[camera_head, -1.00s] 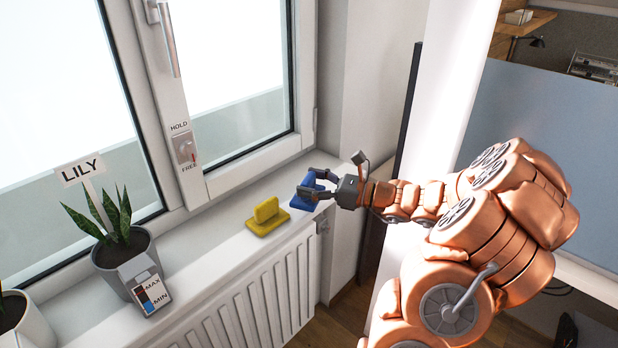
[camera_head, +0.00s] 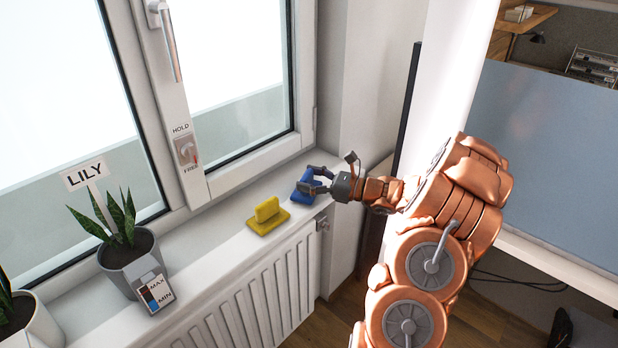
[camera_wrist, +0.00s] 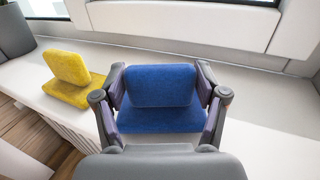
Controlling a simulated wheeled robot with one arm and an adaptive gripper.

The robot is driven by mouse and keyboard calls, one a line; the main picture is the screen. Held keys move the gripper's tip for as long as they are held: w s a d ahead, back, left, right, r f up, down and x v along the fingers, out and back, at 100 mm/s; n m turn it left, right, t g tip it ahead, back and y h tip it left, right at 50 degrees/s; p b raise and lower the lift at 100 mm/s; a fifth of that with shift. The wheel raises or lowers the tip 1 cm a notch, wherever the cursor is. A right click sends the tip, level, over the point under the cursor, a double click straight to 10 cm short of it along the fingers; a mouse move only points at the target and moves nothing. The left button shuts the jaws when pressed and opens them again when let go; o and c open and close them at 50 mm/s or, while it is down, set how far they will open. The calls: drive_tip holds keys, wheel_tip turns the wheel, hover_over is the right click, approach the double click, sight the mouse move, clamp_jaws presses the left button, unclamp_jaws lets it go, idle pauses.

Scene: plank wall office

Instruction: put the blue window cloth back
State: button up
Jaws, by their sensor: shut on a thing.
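The blue window cloth (camera_head: 305,188) is at the right end of the white window sill, with a flat base and an upright ridge. It also fills the middle of the wrist view (camera_wrist: 160,88). My gripper (camera_head: 316,181) is shut on its ridge, one finger on each side, as the wrist view (camera_wrist: 160,95) shows. The base looks to be on or very close to the sill; I cannot tell whether it touches. A yellow cloth (camera_head: 267,217) of the same shape stands on the sill to the left, apart from my gripper.
The sill (camera_head: 215,225) is clear between the yellow cloth and the potted plant (camera_head: 128,255) labelled LILY. A MAX/MIN card (camera_head: 153,292) is on that pot. The window frame (camera_head: 262,163) rises behind the sill, a radiator (camera_head: 250,300) is below, and a wall (camera_head: 362,100) stands at right.

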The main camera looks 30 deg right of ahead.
drive_tip(key=shift+f, duration=0.25)
drive_tip(key=o, duration=1.3)
drive_tip(key=shift+c, duration=0.2)
